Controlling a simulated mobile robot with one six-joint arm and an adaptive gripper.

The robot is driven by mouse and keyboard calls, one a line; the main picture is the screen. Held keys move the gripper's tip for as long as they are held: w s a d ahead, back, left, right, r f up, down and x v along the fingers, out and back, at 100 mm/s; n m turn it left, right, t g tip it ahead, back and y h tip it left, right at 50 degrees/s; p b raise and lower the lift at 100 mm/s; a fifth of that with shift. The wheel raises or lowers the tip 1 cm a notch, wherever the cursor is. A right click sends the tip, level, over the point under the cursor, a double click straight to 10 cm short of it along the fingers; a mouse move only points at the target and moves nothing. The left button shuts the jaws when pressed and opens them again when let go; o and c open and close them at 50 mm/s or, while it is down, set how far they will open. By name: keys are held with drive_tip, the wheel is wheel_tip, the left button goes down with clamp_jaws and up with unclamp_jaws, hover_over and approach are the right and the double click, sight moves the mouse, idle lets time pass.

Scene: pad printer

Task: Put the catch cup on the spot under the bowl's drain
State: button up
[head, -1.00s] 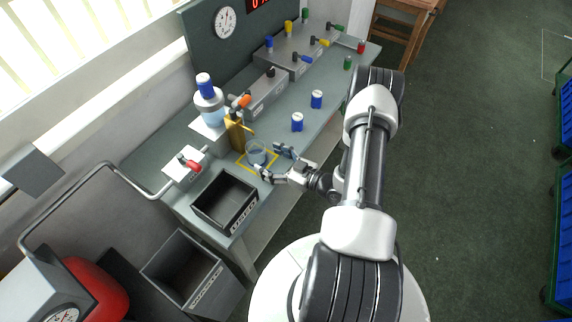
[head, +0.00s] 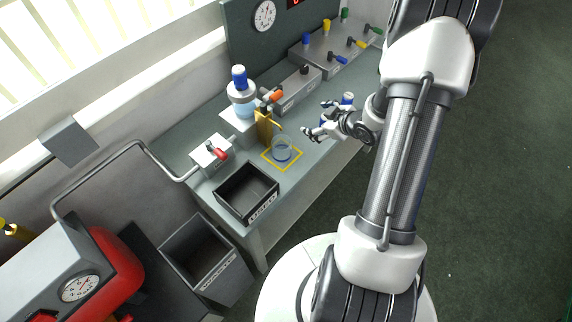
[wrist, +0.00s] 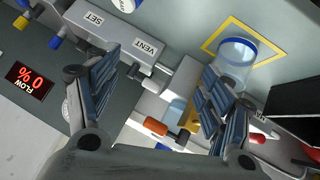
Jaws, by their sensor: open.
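The catch cup (head: 282,150), clear with a bluish tint, stands upright inside the yellow square outline (head: 268,153) on the bench. A brass-coloured drain piece (head: 264,128) with a spout stands just behind it, below the clear bowl (head: 243,105) with the blue cap. My gripper (head: 318,119) is open and empty, to the right of the cup and apart from it. In the wrist view the cup (wrist: 237,54) shows beyond the right finger of my gripper (wrist: 160,65), which partly covers it; the yellow outline (wrist: 212,38) surrounds its base.
A black open box (head: 247,192) sits at the bench's near end, and a grey bin (head: 205,258) stands on the floor. A small box with a red handle (head: 212,152) is left of the cup. Valve boxes (head: 298,88) line the back.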

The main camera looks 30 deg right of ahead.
drive_tip(key=s+a+r+m+g+h, duration=0.15)
drive_tip(key=a+r, duration=0.25)
drive_tip(key=r, duration=0.6)
drive_tip(key=s+a+r+m+g+h, duration=0.1)
drive_tip(key=s+a+r+m+h, duration=0.15)
drive_tip(key=r, duration=0.65)
drive_tip(key=s+a+r+g+y, duration=0.1)
drive_tip(key=s+a+r, duration=0.2)
drive_tip(key=s+a, duration=0.6)
drive_tip(key=s+a+r+m+g+y, duration=0.1)
drive_tip(key=s+a+r+y, duration=0.1)
drive_tip(key=s+a, duration=0.7)
drive_tip(key=shift+s+a+r+m+y, duration=0.3)
drive_tip(key=shift+s+r, duration=0.2)
drive_tip(key=shift+s, duration=0.3)
